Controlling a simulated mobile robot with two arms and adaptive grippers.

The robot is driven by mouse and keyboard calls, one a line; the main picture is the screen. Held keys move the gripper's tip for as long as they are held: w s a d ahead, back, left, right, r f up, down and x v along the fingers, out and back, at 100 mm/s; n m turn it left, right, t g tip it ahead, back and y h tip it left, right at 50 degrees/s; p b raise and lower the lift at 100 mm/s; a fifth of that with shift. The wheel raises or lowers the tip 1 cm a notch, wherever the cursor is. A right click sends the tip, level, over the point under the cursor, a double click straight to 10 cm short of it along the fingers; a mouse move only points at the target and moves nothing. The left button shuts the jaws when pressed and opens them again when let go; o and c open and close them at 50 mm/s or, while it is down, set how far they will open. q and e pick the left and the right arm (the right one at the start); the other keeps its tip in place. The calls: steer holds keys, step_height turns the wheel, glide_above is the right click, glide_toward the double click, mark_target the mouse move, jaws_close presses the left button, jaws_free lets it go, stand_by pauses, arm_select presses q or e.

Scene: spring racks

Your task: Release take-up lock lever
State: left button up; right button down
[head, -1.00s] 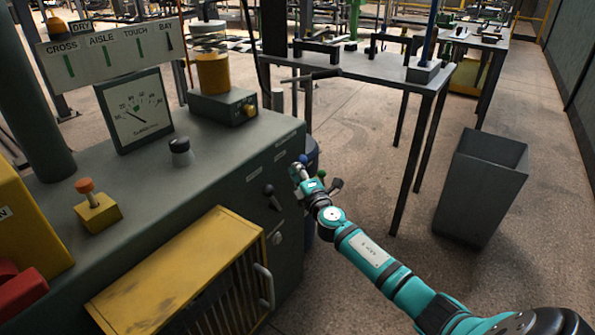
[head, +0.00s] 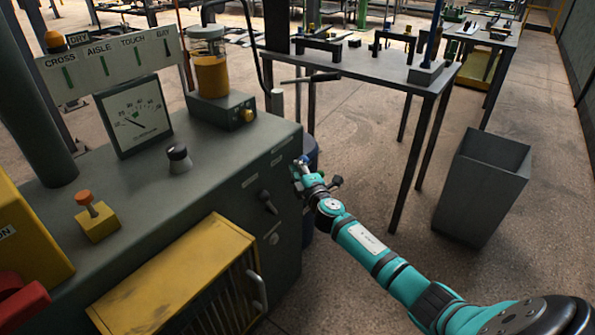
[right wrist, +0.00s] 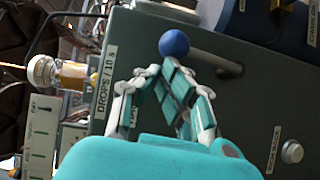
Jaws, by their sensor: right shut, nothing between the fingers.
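A lever with a blue ball knob (right wrist: 175,44) sticks out from the grey-green cabinet in the right wrist view. I cannot read a label that marks it as the take-up lock lever. My right gripper (right wrist: 160,68) is shut and empty, with its fingertips just below the ball in the picture; I cannot tell whether they touch it. In the head view my right gripper (head: 300,170) is small at the cabinet's right end, beside the blue knob. A black lever (head: 268,203) is on the cabinet's front face. My left gripper is not in view.
The cabinet (head: 225,150) carries a dial gauge (head: 140,112) and an amber jar (head: 210,72). A yellow guard (head: 180,275) juts from its front. A dark table (head: 370,68) and a grey bin (head: 482,190) stand right, with open floor between.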

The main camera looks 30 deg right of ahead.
mark_target(307, 163)
steer(key=d, duration=0.1)
steer(key=w+d, duration=0.1)
steer(key=d, duration=0.2)
steer(key=shift+w+r, duration=0.3)
steer(key=shift+w, duration=0.05)
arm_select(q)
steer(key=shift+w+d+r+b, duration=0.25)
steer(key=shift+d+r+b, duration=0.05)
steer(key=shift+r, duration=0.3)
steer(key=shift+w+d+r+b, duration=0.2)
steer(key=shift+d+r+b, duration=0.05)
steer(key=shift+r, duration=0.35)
arm_select(e)
steer(key=shift+w+d+f, duration=0.1)
steer(key=shift+w+d, duration=0.1)
steer(key=shift+d, duration=0.3)
steer(key=shift+w+d, duration=0.2)
steer(key=shift+d, duration=0.25)
steer(key=shift+s, duration=0.1)
steer(key=s+a, duration=0.2)
steer(key=s, duration=0.9)
steer(key=shift+s+a+r, duration=0.2)
steer(key=shift+s+r, duration=0.05)
steer(key=shift+s, duration=0.05)
steer(key=shift+f, duration=0.1)
